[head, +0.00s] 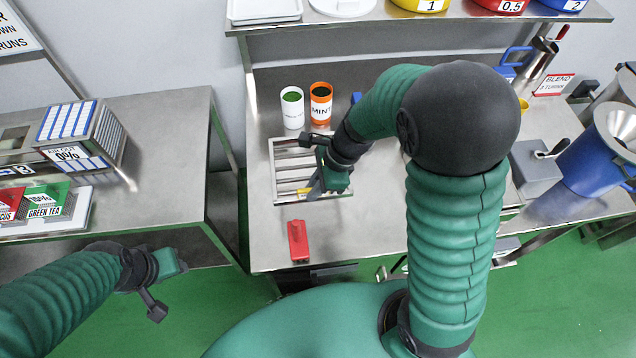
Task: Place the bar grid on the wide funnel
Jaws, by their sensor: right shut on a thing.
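A shallow silver frame with parallel bars, which looks like the bar grid (287,172), lies level over the middle table. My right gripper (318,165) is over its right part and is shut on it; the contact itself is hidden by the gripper. A yellow piece (303,191) shows at its lower edge. A silver funnel (618,122) stands on a blue drum at the far right; I cannot tell if it is the wide funnel. My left gripper (160,290) hangs in front of the left table, and its jaws are not clear.
A white cup (292,108) and an orange MINT cup (321,104) stand behind the grid. A red block (298,240) lies near the front edge. A grey box (535,170) is beside the blue drum (588,165). My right arm hides much of the table's right side.

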